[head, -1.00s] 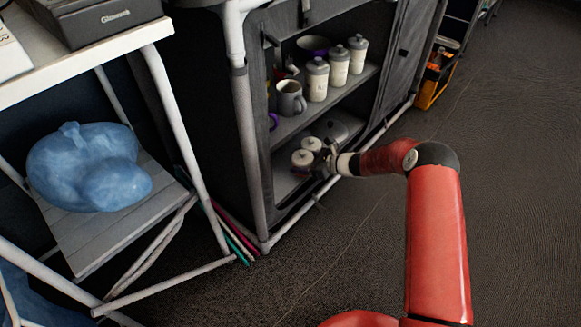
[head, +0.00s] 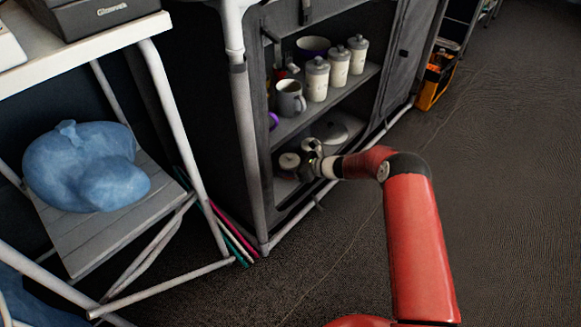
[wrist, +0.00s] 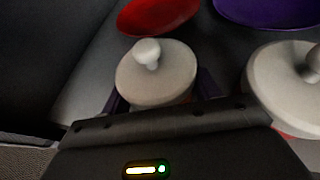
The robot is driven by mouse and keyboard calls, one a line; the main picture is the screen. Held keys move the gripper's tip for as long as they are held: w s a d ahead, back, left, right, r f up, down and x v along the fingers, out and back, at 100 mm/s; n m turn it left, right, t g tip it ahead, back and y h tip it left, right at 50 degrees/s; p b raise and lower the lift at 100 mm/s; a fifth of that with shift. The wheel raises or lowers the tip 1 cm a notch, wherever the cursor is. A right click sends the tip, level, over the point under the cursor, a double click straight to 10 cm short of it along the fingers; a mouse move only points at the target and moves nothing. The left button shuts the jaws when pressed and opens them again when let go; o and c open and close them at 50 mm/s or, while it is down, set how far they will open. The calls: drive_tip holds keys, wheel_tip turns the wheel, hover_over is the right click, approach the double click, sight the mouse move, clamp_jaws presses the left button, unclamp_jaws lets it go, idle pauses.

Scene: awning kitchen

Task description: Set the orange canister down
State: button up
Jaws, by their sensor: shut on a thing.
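In the wrist view a canister with a pale grey lid and white knob (wrist: 155,72) sits between the two dark fingers of my gripper (wrist: 160,92). My gripper is shut on its sides. Its body colour is mostly hidden by the lid and the gripper. In the head view its lid (head: 289,160) shows in the lower compartment of the cupboard, just left of my gripper (head: 307,168). I cannot tell whether its base touches the shelf. A second lidded canister (wrist: 283,85) stands to the right in the wrist view, apart from the held one.
A red bowl (wrist: 157,14) and a purple bowl (wrist: 268,10) lie beyond the held canister. The cupboard's upper shelf (head: 330,107) is above my gripper, with a grey mug (head: 291,98) and several white jars. A pale frame rail (head: 300,213) runs along the cupboard's lower front.

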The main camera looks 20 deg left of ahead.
drive_tip(key=o, duration=1)
drive_tip(key=shift+d+f, duration=0.1)
drive_tip(key=p+v, duration=0.2)
drive_tip(key=v, duration=1)
drive_tip(key=s+d+r+n+h, duration=0.2)
drive_tip(key=s+d+r+n, duration=0.15)
drive_tip(key=r, duration=0.45)
drive_tip(key=s+d+r+n+h, duration=0.2)
drive_tip(key=s+d+r+n, duration=0.15)
drive_tip(key=r, duration=0.45)
drive_tip(key=s+d+r+n+h, duration=0.25)
drive_tip(key=s+r+n, duration=0.2)
drive_tip(key=r, duration=0.35)
drive_tip(key=s+d+r+n+t+h, duration=0.2)
drive_tip(key=s+d+r+n+h, duration=0.1)
drive_tip(key=s+d, duration=0.6)
drive_tip(key=s+d+r+n+t+h, duration=0.2)
drive_tip(key=s+d+r+n+h, duration=0.2)
drive_tip(key=s, duration=1.2)
drive_tip(key=d+r+n, duration=0.1)
drive_tip(key=d+r, duration=0.2)
drive_tip(key=d, duration=0.3)
drive_tip(key=shift+d+r, duration=0.2)
drive_tip(key=shift+r, duration=0.05)
